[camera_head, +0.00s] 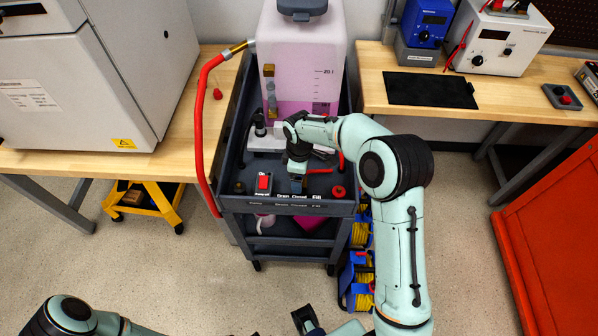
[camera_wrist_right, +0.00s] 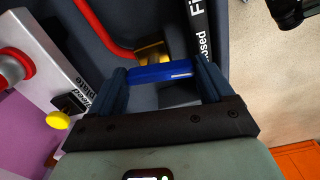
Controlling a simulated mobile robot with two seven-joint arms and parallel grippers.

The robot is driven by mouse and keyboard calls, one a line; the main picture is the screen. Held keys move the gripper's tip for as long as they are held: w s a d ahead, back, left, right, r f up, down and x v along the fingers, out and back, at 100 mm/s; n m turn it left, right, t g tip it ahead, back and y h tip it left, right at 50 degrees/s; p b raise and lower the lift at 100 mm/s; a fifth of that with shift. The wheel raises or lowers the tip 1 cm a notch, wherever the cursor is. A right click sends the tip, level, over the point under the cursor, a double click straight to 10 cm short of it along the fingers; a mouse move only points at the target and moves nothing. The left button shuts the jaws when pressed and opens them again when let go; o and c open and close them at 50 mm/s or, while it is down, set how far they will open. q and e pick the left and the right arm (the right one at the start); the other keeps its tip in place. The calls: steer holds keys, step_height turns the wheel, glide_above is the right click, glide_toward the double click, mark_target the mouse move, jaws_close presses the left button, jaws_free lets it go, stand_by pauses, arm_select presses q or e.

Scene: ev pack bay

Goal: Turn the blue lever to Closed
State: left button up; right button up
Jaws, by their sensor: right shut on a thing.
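My right gripper (camera_head: 297,182) reaches down to the front of the dark cart's top, just behind the label strip reading Drain, Closed, Fill (camera_head: 300,197). In the right wrist view, the blue lever (camera_wrist_right: 163,72) lies between the two fingers of my right gripper (camera_wrist_right: 163,88), which is shut on it. A brass fitting (camera_wrist_right: 152,54) sits beside the lever. In the head view the gripper hides most of the lever, and its exact pointing is unclear. What seems to be my left gripper (camera_head: 306,318) is at the bottom edge, partly cut off.
A red rocker switch (camera_head: 264,183) and a red knob (camera_head: 338,191) flank the labels. A pink-filled tank (camera_head: 302,65) stands behind, with a red hose (camera_head: 203,130) down the cart's left side. Benches stand left and right; an orange panel (camera_head: 555,240) is at right.

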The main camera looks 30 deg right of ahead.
steer(key=shift+r+n, duration=0.1)
steer(key=shift+n, duration=0.6)
steer(key=o, duration=0.9)
steer(key=shift+o, duration=0.2)
step_height(320, 180, up, 13)
steer(key=p, duration=0.1)
steer(key=shift+r+p, duration=0.2)
steer(key=shift+p, duration=0.15)
steer(key=shift+f, duration=0.1)
